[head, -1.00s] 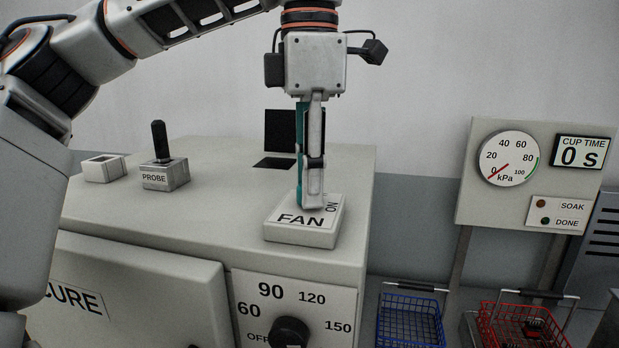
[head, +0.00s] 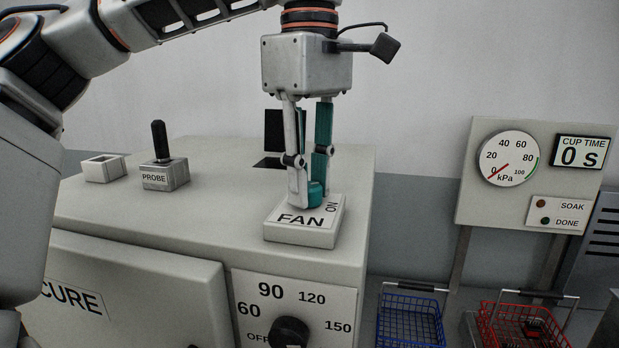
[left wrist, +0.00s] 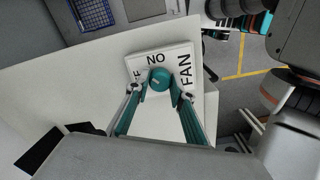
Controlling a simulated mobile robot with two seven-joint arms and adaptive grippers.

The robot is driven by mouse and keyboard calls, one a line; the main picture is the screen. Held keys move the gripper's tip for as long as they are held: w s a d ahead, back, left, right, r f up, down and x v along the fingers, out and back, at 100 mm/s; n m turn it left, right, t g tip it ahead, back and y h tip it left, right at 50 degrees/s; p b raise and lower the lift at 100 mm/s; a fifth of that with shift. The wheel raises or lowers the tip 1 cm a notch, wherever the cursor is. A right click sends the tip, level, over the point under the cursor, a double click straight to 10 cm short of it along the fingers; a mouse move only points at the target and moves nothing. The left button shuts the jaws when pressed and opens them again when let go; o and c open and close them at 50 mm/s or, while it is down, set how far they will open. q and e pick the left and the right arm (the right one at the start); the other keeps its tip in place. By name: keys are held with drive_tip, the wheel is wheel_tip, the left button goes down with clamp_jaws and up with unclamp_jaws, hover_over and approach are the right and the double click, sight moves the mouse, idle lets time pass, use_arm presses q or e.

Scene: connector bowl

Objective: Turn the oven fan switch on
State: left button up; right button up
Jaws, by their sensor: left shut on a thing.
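The fan switch is a white box (head: 290,236) on the oven's top right corner, marked FAN and ON. Its round teal knob (head: 317,194) also shows in the left wrist view (left wrist: 160,79), with a short pale mark on its top. There, ON lies beside the knob and another label is mostly hidden behind a finger. I cannot tell clearly which label the mark points to. My left gripper (head: 308,196) points straight down, its fingertips on either side of the knob, shut on it. My right gripper is not in view.
A PROBE block with a black lever (head: 159,150) and a small white socket box (head: 104,168) stand left on the oven top. A temperature dial (head: 291,333) is on the front. A gauge panel (head: 480,205), blue basket (head: 411,318) and red basket (head: 490,322) are right.

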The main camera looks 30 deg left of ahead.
sight(310, 185)
use_arm(q)
drive_tip(key=m, duration=0.4)
drive_tip(key=shift+m, duration=1.9)
drive_tip(key=o, duration=1.1)
drive_tip(key=shift+o, duration=0.2)
wheel_tip(310, 185, up, 12)
drive_tip(key=shift+s, duration=0.1)
